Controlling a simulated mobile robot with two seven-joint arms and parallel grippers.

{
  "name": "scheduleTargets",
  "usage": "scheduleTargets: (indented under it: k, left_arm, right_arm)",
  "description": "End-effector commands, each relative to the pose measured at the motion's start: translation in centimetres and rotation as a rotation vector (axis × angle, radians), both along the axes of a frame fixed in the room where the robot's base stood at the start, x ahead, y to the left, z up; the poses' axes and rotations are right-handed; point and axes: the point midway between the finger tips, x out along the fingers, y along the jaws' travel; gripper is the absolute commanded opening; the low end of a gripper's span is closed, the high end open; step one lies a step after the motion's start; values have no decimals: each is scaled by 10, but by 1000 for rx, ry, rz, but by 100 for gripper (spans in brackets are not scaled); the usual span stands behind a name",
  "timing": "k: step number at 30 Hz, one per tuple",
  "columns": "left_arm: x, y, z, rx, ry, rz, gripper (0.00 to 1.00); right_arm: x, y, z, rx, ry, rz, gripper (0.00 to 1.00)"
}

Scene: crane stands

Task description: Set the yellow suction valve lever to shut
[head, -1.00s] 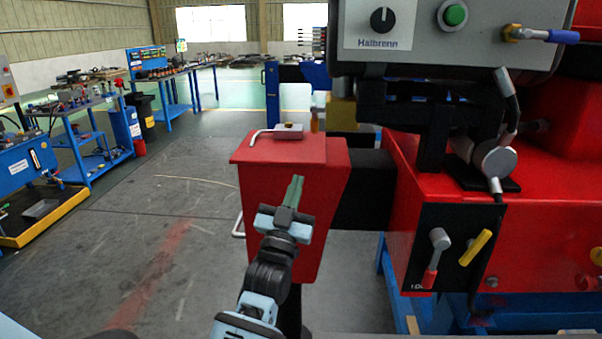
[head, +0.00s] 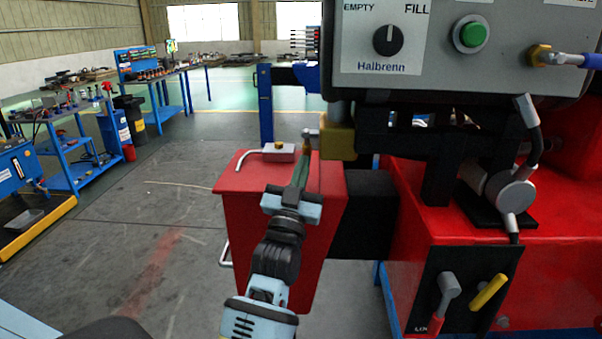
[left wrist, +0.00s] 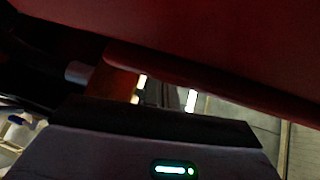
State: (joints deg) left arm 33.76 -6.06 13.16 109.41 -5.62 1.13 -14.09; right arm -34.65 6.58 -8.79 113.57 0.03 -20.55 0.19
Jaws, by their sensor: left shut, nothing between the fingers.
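The yellow lever (head: 489,292) sits tilted on a black plate (head: 463,268) on the front of the red machine, at the lower right of the head view. A grey lever with a red end (head: 445,298) is beside it to the left. My left gripper (head: 301,172) is shut and empty, in front of the red box at the middle of the head view, well left of and apart from the yellow lever. The left wrist view shows a dark red surface close by, and no yellow lever. My right gripper is not in view.
A red box (head: 270,225) with a small grey block (head: 279,153) on top stands by my left gripper. A grey control box (head: 450,50) with a green button overhangs the machine. Blue workbenches (head: 75,165) stand at left. The floor between is clear.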

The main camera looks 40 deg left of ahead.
Motion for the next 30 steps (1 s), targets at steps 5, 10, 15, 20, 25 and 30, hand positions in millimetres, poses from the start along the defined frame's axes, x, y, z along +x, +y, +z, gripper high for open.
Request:
scheduleTargets:
  k: [5, 10, 15, 20, 25, 30]
  left_arm:
    - [-1, -1, 2, 0, 1, 1, 0]
    - [-1, -1, 2, 0, 1, 1, 0]
    - [0, 0, 2, 0, 1, 1, 0]
    - [7, 4, 5, 1, -1, 0, 0]
    - [8, 5, 3, 0, 1, 1, 0]
    - [8, 5, 3, 0, 1, 1, 0]
  right_arm:
    - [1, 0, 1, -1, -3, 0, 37]
    - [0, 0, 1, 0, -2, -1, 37]
    - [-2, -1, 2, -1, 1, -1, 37]
    - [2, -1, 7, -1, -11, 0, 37]
    - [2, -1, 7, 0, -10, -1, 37]
    - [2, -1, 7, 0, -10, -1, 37]
